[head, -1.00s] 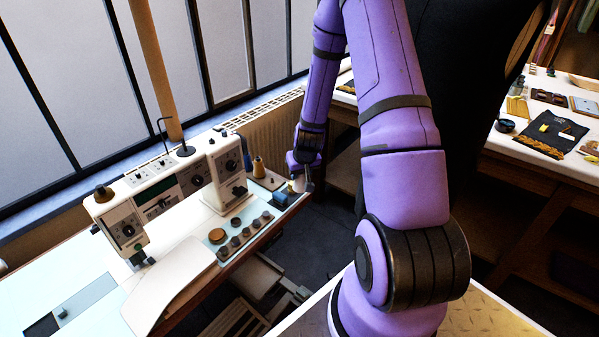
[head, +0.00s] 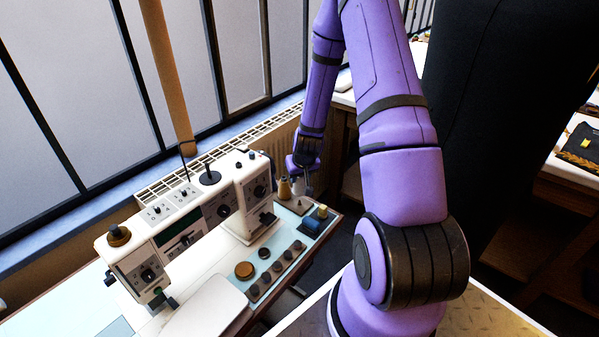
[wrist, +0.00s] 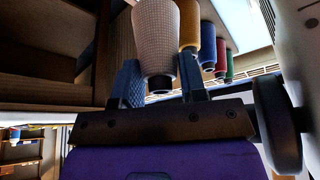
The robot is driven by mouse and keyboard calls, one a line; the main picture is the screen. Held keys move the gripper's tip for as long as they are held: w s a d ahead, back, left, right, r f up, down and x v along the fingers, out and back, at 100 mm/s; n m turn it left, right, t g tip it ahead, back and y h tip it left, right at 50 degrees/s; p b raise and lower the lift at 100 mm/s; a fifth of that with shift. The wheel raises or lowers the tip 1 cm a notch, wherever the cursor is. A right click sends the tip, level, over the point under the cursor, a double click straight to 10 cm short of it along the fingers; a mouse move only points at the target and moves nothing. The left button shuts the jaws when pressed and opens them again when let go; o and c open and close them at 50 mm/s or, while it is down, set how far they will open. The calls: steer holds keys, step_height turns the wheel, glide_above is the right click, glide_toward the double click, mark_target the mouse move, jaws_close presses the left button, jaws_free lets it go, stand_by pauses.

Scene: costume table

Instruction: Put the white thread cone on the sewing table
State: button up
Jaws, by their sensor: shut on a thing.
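The white thread cone (wrist: 157,35) is held between the two fingers of my gripper (wrist: 160,82) in the wrist view. In the head view my gripper (head: 303,175) is at the far right end of the sewing table (head: 222,264), just right of a yellow thread cone (head: 284,189). The held cone is small and partly hidden there, and I cannot tell whether it touches the tabletop. The yellow cone also shows right behind the white one in the wrist view (wrist: 189,25).
A white sewing machine (head: 190,225) fills the table's left and middle. Blue (wrist: 207,45), red and green spools line up in the wrist view. A radiator (head: 230,150) stands behind.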

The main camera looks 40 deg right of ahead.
mark_target(300, 185)
steer(key=shift+f, duration=2.65)
steer(key=shift+f, duration=0.1)
steer(key=o, duration=1)
steer(key=v, duration=1.1)
steer(key=shift+f, duration=0.1)
